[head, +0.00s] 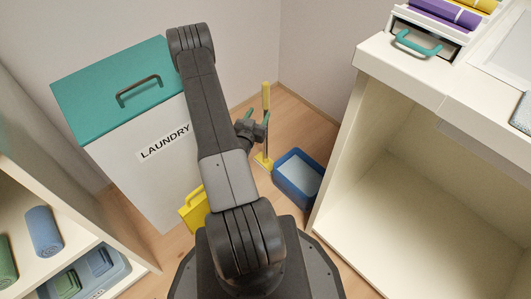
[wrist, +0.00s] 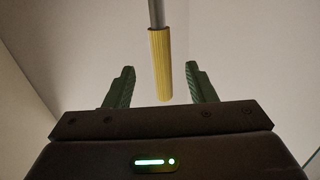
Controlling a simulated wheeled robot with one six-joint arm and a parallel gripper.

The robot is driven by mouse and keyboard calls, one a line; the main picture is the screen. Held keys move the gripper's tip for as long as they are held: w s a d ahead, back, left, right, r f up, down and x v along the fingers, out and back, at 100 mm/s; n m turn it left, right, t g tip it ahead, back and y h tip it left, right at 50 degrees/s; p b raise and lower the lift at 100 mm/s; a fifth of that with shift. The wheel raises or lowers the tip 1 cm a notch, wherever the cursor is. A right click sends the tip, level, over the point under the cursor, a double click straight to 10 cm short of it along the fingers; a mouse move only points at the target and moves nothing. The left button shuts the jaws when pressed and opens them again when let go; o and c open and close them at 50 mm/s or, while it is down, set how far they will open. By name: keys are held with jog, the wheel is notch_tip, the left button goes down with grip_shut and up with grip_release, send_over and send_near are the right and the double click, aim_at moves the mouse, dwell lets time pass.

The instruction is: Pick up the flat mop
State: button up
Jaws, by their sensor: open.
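The flat mop stands upright on the floor near the back corner. Its yellow grip (head: 266,95) is at the top, and a yellow foot (head: 263,162) shows low down behind my arm. My gripper (head: 257,116) is open beside the mop's upper part, its green fingers pointing toward the corner. In the wrist view, the yellow grip (wrist: 161,65) and grey pole (wrist: 157,14) show between the two spread fingers of my gripper (wrist: 161,82). No contact with either finger shows. I cannot tell whether the grip is fully between the fingertips or beyond them.
A blue tub (head: 285,188) stands right of the mop's foot. A white laundry box (head: 150,185) with a teal lid (head: 110,85) is left. A yellow object (head: 193,210) is partly behind my arm. A white open cabinet (head: 345,150) bounds the right, shelves (head: 95,220) the left.

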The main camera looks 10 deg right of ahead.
aim_at(266, 83)
jog(key=b+x, duration=0.2)
jog(key=x, duration=0.6)
jog(key=shift+w+r, duration=0.1)
jog(key=shift+w, duration=0.05)
grip_shut()
notch_tip(266, 83, up, 10)
jog(key=p, duration=0.3)
dwell(0.3)
jog(key=c, duration=0.9)
grip_release()
grip_shut()
